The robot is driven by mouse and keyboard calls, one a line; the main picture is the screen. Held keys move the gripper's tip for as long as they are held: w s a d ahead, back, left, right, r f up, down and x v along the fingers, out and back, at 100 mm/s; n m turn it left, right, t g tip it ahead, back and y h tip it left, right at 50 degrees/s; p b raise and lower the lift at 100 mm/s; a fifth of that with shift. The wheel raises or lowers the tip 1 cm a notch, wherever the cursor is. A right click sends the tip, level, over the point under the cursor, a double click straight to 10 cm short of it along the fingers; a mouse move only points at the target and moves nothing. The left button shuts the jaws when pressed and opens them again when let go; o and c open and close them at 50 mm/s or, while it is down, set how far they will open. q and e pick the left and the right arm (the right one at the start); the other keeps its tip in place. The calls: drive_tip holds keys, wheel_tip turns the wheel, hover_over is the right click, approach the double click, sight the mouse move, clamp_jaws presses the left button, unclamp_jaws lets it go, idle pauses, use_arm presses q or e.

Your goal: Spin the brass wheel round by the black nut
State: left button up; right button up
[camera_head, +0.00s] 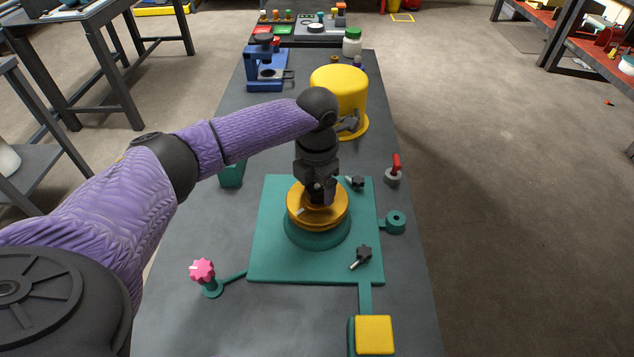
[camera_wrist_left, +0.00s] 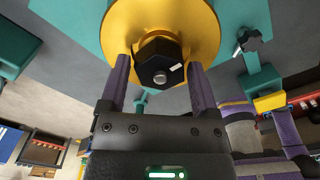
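The brass wheel (camera_head: 297,213) lies flat on a round green base on the green plate (camera_head: 270,262). In the left wrist view the wheel (camera_wrist_left: 205,22) shows as a gold disc with the black hex nut (camera_wrist_left: 152,52) at its middle. The nut carries a small white mark and a grey bolt end. My left gripper (camera_head: 320,200) points down over the wheel. Its two purple fingers (camera_wrist_left: 160,62) stand apart on either side of the nut, very close to its sides; contact is not clear. In the head view the gripper hides most of the nut. My right gripper is not in view.
Two black knobs (camera_head: 363,252) (camera_head: 356,182) are on the plate's right side. Around the plate are a pink knob (camera_head: 203,270), a green ring (camera_head: 396,222), a yellow-topped block (camera_head: 373,335) and a red-handled piece (camera_head: 396,164). A yellow drum (camera_head: 338,87) stands behind the arm.

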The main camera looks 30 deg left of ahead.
use_arm(q)
drive_tip(key=shift+o, duration=1)
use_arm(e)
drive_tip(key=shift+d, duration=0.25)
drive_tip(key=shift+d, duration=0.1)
use_arm(q)
drive_tip(key=n+p, duration=0.2)
drive_tip(key=r+n+p, duration=0.1)
drive_tip(key=n+p, duration=0.1)
drive_tip(key=shift+n, duration=0.4)
drive_tip(key=n+p, duration=0.4)
drive_tip(key=n, duration=0.3)
drive_tip(key=shift+f+n, duration=0.15)
drive_tip(key=shift+n, duration=0.15)
drive_tip(key=shift+f+n+p, duration=0.15)
drive_tip(key=shift+n+p, duration=0.2)
drive_tip(key=shift+n, duration=0.55)
drive_tip(key=shift+f+n, duration=0.15)
drive_tip(key=shift+n, duration=0.15)
drive_tip(key=shift+f, duration=0.1)
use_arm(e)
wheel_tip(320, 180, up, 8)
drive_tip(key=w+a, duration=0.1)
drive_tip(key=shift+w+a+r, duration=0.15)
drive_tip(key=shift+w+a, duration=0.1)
